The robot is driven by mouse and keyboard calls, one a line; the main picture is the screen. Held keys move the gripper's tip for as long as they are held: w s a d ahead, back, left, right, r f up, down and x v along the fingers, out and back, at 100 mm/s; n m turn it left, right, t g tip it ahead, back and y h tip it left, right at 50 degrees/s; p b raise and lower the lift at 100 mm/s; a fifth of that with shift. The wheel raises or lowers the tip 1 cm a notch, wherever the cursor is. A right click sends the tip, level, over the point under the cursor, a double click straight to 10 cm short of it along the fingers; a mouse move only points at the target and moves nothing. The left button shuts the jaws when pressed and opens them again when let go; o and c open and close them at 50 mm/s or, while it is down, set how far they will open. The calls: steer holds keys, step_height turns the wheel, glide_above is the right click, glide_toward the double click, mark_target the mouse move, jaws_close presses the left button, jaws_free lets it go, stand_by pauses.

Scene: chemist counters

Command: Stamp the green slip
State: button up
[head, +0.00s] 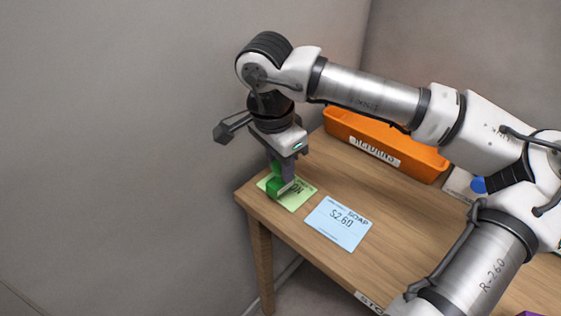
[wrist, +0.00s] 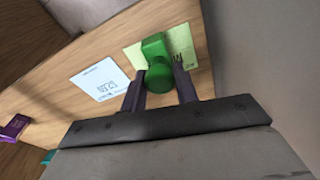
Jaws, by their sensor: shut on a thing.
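The green slip (head: 300,202) lies flat near the left corner of the wooden counter, partly hidden by the stamp and my gripper. It also shows in the wrist view (wrist: 182,43). My gripper (head: 283,178) points down over the slip and is shut on a green stamp (head: 274,186). In the wrist view the stamp (wrist: 158,75) stands between the two dark fingers, with its block over the slip. I cannot tell whether the stamp's underside touches the paper.
A blue price slip reading SOAP $2.60 (head: 339,223) lies right of the green slip. An orange bin (head: 390,150) with a white label stands behind. A purple thing (wrist: 14,127) shows at left in the wrist view. The counter's left edge is close to the green slip.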

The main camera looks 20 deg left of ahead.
steer(key=shift+f+b, duration=0.6)
steer(key=shift+b, duration=0.1)
stand_by(1.8)
steer(key=shift+r+p, duration=2.25)
steer(key=shift+r, duration=1.35)
